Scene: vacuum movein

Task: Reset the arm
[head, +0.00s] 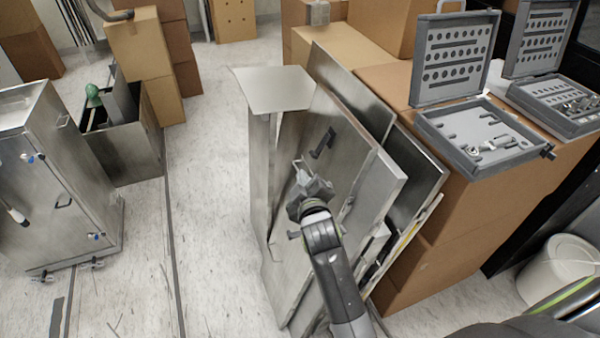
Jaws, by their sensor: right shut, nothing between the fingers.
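My right arm comes up from the bottom of the head view, and its right gripper (301,170) is shut and empty. It is in front of a large metal panel (345,130) that leans with other panels against the boxes. A dark handle (323,143) on that panel is just above and to the right of the fingertips. I cannot tell whether the gripper touches the panel. My left gripper is not in view.
A metal cabinet on casters (60,180) stands at the left, beside an open metal bin (125,155). Open tool cases (470,160) lie on cardboard boxes (450,215) at the right. A white bucket (565,265) stands lower right. Floor between cabinet and panels is mostly clear.

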